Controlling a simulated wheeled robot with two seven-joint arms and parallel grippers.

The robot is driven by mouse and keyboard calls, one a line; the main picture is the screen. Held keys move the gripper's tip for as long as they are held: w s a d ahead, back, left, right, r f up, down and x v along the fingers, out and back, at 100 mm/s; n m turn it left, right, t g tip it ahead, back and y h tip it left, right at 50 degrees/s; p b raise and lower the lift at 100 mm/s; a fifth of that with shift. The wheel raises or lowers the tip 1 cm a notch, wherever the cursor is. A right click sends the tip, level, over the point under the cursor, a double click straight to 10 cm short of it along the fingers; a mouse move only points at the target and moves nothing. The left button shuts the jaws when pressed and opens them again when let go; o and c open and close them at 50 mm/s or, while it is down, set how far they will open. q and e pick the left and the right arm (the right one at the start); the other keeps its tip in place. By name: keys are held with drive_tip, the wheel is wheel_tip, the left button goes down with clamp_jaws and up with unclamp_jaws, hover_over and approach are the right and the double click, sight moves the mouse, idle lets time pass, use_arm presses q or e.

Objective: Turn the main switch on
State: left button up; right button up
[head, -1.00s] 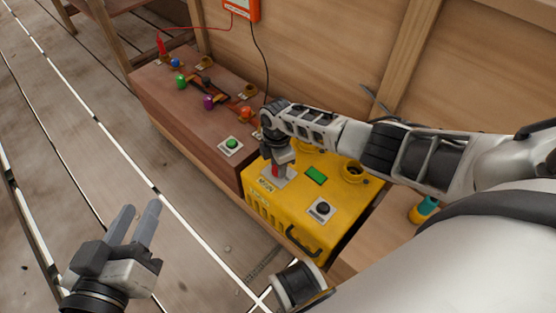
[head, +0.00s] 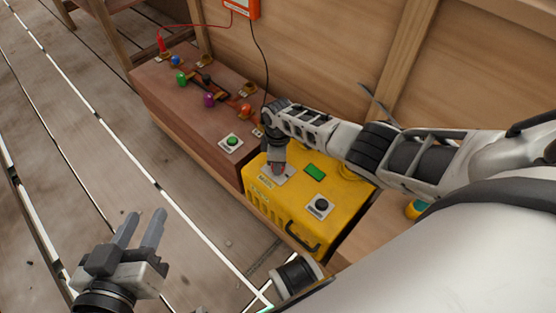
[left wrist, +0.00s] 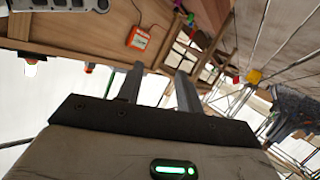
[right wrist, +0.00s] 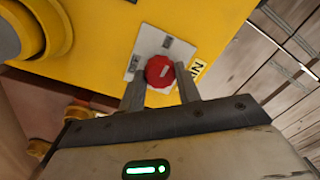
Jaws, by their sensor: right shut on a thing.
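The main switch is a round red knob (right wrist: 160,71) with a pale mark, on a light square plate (right wrist: 176,46) on top of the yellow box (head: 290,215). In the head view its plate (head: 285,178) shows under my right gripper (head: 277,168), which mostly hides the knob. In the right wrist view the fingers of my right gripper (right wrist: 161,92) stand on either side of the knob, shut on it. Part of a dark label shows beside the plate. My left gripper (head: 139,228) is open and empty, over the plank floor at the lower left.
An orange box (head: 240,7) hangs on the wooden wall.

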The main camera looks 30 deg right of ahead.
idle(0.3)
drive_tip(key=o, duration=0.9)
drive_tip(key=shift+o, duration=0.4)
